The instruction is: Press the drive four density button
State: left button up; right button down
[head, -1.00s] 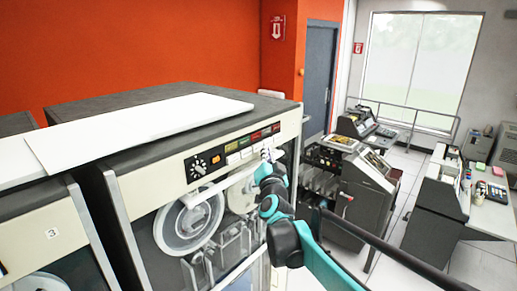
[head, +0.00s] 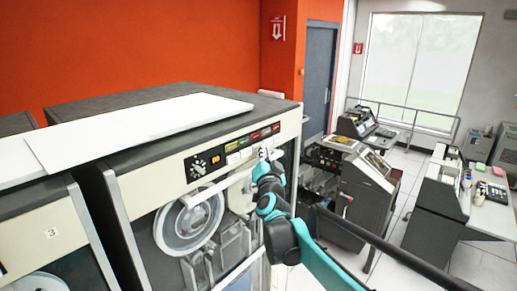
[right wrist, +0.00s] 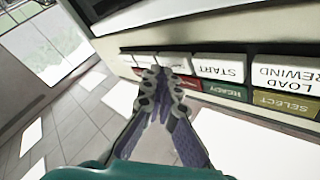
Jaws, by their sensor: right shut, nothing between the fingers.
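The tape drive's control panel (head: 222,156) has a dial, an orange indicator, a row of coloured labels and a row of white buttons. In the right wrist view the white buttons include LOAD REWIND (right wrist: 287,74) and START (right wrist: 218,67). Further left are more white buttons (right wrist: 174,61), their lettering hidden or too small to read, so I cannot tell which is density. My right gripper (head: 265,156) is shut and empty at the panel's right end. Its fingertips (right wrist: 163,76) overlap the buttons left of START; contact is unclear. My left gripper is out of view.
A drive marked 3 (head: 52,233) stands at the left. A white board (head: 140,125) lies across the drive tops. A dark card machine (head: 362,199) stands right of my arm, with a desk (head: 490,208) further right. Floor shows between them.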

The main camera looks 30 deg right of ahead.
jog(key=shift+w+a, duration=0.25)
jog(key=shift+w, duration=0.3)
dwell(0.6)
jog(key=shift+s+d, duration=0.1)
jog(key=shift+s, duration=0.05)
jog(key=shift+s+d, duration=0.3)
jog(key=shift+s, duration=0.5)
jog(key=s, duration=0.1)
jog(key=s+d, duration=0.1)
jog(key=s, duration=0.1)
jog(key=s+d, duration=0.1)
jog(key=shift+s+p, duration=0.25)
jog(key=shift+p, duration=0.05)
dwell(0.6)
